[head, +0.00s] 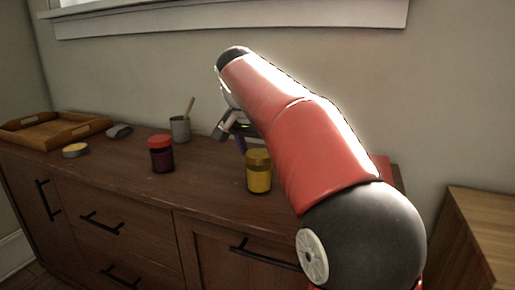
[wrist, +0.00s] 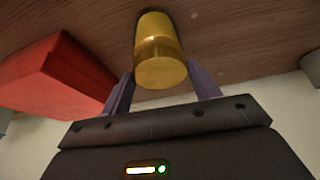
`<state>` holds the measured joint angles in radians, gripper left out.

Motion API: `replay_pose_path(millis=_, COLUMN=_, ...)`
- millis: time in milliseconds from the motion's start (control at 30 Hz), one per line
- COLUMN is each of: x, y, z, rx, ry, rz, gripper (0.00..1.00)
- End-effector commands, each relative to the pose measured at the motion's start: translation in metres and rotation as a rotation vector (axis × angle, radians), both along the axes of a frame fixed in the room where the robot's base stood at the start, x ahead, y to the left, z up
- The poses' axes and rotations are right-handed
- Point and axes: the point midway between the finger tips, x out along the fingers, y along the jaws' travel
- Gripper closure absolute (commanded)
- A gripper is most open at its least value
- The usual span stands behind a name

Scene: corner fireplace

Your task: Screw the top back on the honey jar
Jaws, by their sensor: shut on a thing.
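The honey jar (head: 259,181) stands upright on the dresser, a small yellow jar with a gold top (head: 258,155) sitting level on it. In the wrist view the jar (wrist: 156,28) shows with the flat face of its top (wrist: 160,72) toward the camera. My gripper (wrist: 161,72) has one purple finger on each side of the top and is shut on it. I cannot tell how tightly the top sits on the thread.
A dark jar with a red lid (head: 161,155), a grey mug with a wooden stick (head: 180,129), a low tin (head: 75,150), a grey object (head: 119,131) and a wooden tray (head: 46,131) stand left. A red box (wrist: 58,78) lies near my gripper. The front edge is clear.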

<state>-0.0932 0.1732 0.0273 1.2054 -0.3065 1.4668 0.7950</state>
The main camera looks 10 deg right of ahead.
Motion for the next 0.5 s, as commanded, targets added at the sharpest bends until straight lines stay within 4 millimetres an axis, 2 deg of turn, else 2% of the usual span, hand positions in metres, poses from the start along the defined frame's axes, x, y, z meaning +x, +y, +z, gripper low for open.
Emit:
replay_pose_path(millis=167, x=0.0003, y=0.0000, z=-0.0033, rx=-0.001, ry=0.009, rz=-0.025, gripper=0.61)
replay_pose_path(millis=367, x=0.0004, y=0.0007, z=-0.0039, rx=-0.001, ry=0.011, rz=-0.222, gripper=0.61)
replay_pose_path(millis=500, x=-0.0004, y=-0.0003, z=-0.0032, rx=-0.001, ry=0.009, rz=-0.263, gripper=0.61)
